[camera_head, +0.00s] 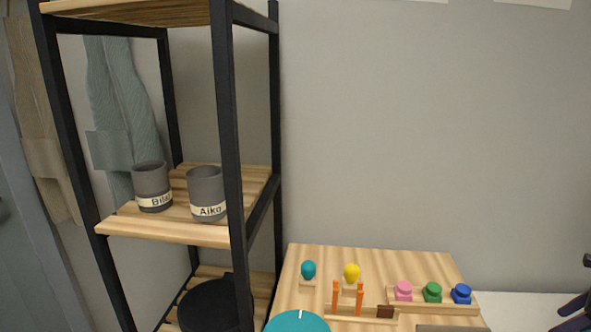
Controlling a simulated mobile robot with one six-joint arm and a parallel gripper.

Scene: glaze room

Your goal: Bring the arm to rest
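My gripper is not visible in the head view, so its position and whether it holds anything are hidden. No part in view is clearly my arm. A dark object (574,308) is cut off at the right edge, and I cannot tell what it is.
A black-framed shelf (230,130) stands at left, with two grey labelled mugs on its middle board (165,230) and a black round item (215,305) below. A wooden table (375,260) holds small coloured pieces, a wooden tray (440,306) and a teal round object (297,323).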

